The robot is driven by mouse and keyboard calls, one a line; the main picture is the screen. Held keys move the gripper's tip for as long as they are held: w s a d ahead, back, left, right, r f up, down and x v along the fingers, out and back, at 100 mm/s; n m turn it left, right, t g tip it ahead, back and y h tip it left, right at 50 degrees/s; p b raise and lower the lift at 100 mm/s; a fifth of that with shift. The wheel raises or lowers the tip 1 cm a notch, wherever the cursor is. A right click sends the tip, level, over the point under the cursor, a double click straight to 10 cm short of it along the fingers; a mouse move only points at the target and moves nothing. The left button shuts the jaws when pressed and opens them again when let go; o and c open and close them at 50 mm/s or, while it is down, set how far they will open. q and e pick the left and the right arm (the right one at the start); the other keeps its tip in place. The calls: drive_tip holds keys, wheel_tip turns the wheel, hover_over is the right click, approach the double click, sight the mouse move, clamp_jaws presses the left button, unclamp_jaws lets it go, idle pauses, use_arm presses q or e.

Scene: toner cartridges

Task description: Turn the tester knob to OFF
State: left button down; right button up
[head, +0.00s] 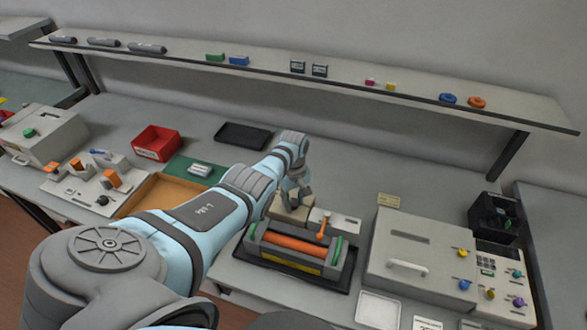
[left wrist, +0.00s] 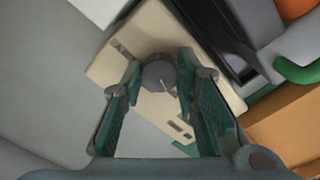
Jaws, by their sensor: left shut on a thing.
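The tester is a beige box (head: 275,210) on the bench, partly hidden behind my left gripper (head: 292,205) in the head view. In the left wrist view its beige face (left wrist: 110,68) carries a round dark grey knob (left wrist: 158,71) with a pale pointer line, which points down and slightly right in that picture. My left gripper (left wrist: 160,78) is shut on the knob, one finger on each side of it. Small dark markings show on the face, too small to read. The knob is hidden in the head view. My right gripper is not in view.
A cartridge with an orange roller (head: 292,243) lies on a black tray just in front of the tester. A wooden tray (head: 150,194) and a green mat (head: 178,170) are to the left. A grey machine (head: 410,240) with coloured knobs stands to the right.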

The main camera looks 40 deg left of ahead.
sight(293, 201)
use_arm(q)
drive_tip(key=shift+w+a+r, duration=0.1)
drive_tip(key=shift+a, duration=0.05)
drive_tip(key=c, duration=1.2)
unclamp_jaws()
drive_tip(key=shift+c, duration=0.2)
wheel_tip(293, 201, up, 12)
